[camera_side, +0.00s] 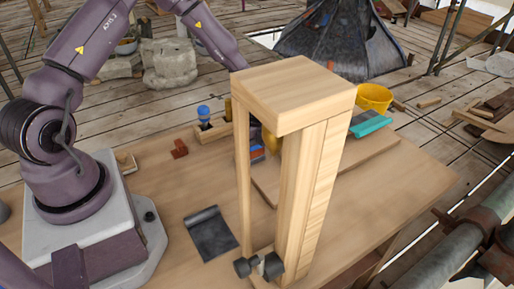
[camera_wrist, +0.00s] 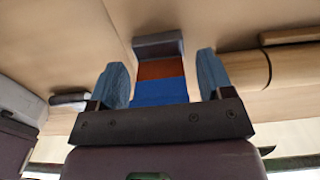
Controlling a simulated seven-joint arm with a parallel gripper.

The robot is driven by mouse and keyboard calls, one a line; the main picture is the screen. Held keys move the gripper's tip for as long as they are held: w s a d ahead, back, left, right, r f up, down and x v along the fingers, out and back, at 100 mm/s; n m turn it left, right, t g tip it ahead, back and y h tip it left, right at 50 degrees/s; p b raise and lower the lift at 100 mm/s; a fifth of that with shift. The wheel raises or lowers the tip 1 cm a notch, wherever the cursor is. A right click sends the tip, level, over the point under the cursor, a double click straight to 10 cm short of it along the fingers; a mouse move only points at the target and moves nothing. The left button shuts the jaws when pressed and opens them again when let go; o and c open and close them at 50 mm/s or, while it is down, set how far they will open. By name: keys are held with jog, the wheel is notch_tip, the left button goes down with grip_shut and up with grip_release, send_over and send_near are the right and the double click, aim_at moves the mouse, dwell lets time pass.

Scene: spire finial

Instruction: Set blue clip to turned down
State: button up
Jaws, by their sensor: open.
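In the wrist view my gripper (camera_wrist: 162,82) is open, its two blue-grey fingertips wide apart. A blue piece (camera_wrist: 160,92) shows between the fingers, beside a rust-brown band (camera_wrist: 160,69) and a dark grey block (camera_wrist: 158,46). I cannot tell whether the blue piece is the clip, or which way it is turned. No contact with the fingers is visible. In the side view a small blue and red item (camera_side: 257,153) shows between the posts of a tall wooden frame (camera_side: 293,92). The frame hides my gripper there.
Dark knobs (camera_side: 258,266) sit at the frame's foot. A yellow bucket (camera_side: 374,98) and a teal item (camera_side: 369,124) are behind it.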

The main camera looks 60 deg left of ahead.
jog(key=c, duration=0.9)
jog(key=shift+d+y, duration=0.15)
jog(key=shift+y, duration=0.15)
jog(key=shift+d+y, duration=0.3)
jog(key=shift+y, duration=0.6)
jog(key=y, duration=0.2)
jog(key=shift+d+f+y, duration=0.1)
jog(key=shift+d+y, duration=0.2)
jog(key=y, duration=0.4)
jog(key=d+f+y, duration=0.1)
jog(key=y, duration=0.1)
jog(key=o, duration=0.9)
